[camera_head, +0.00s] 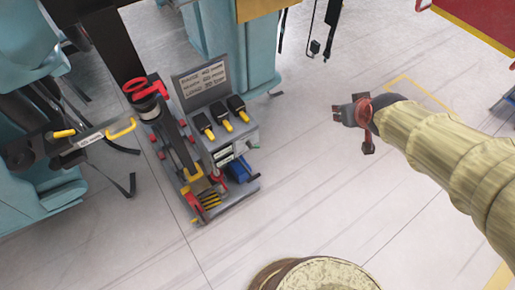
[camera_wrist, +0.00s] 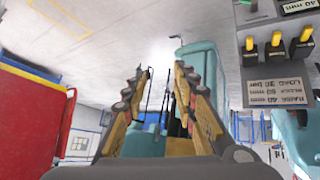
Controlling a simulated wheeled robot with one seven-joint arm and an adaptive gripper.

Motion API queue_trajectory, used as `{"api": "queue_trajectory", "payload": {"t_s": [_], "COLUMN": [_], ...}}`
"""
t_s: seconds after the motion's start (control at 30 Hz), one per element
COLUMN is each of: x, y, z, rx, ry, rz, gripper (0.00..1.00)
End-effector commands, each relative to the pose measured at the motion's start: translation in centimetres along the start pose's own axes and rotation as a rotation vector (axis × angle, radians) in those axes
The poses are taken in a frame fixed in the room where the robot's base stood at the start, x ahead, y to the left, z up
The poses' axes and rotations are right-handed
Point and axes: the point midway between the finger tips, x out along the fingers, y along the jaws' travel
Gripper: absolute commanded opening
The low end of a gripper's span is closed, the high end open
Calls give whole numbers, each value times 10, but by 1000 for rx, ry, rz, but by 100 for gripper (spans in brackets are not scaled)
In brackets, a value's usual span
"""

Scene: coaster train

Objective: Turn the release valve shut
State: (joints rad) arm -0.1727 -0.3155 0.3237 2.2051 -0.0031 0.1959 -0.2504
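A pump-like unit (camera_head: 225,200) stands on the floor left of centre in the head view. A red looped handle (camera_head: 145,88) sits on a dark cylinder at its far left end. Several yellow-tipped levers (camera_head: 220,115) stand on its grey box; they also show upside down at the upper right of the wrist view (camera_wrist: 275,48). I cannot tell for certain which part is the release valve. My gripper (camera_head: 355,113) is in the air well to the right of the unit. In the wrist view its fingers (camera_wrist: 160,75) are spread apart with nothing between them.
A grey sign (camera_head: 203,80) stands behind the levers. Teal seats (camera_head: 25,45) and a dark post crowd the left, with a yellow-handled bar (camera_head: 100,135) beside the unit. The pale floor between my gripper and the unit is clear. A round pale-topped object (camera_head: 325,275) is at the bottom.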

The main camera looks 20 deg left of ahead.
Motion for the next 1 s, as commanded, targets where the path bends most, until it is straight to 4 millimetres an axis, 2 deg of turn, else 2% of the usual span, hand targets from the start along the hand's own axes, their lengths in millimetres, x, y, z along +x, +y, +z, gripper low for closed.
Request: {"api": "queue_trajectory", "payload": {"t_s": [0.03,0.13,0.27,0.37,0.5,0.6,0.7,0.8,0.9,1.0], "x": [33,91,162,211,270,301,322,332,335,335], "y": [-12,-36,-75,-110,-162,-198,-231,-257,-273,-282], "z": [-5,-20,-24,-15,15,48,85,121,150,168], "rx": [-47,-142,-261,-351,-470,-551,-625,-685,-727,-753], "ry": [17,86,176,248,351,425,499,564,616,651], "rz": [-13,-24,-36,-42,-47,-46,-42,-36,-28,-21], "gripper": [28,28,28,28,28,28,28,28,28,28]}}
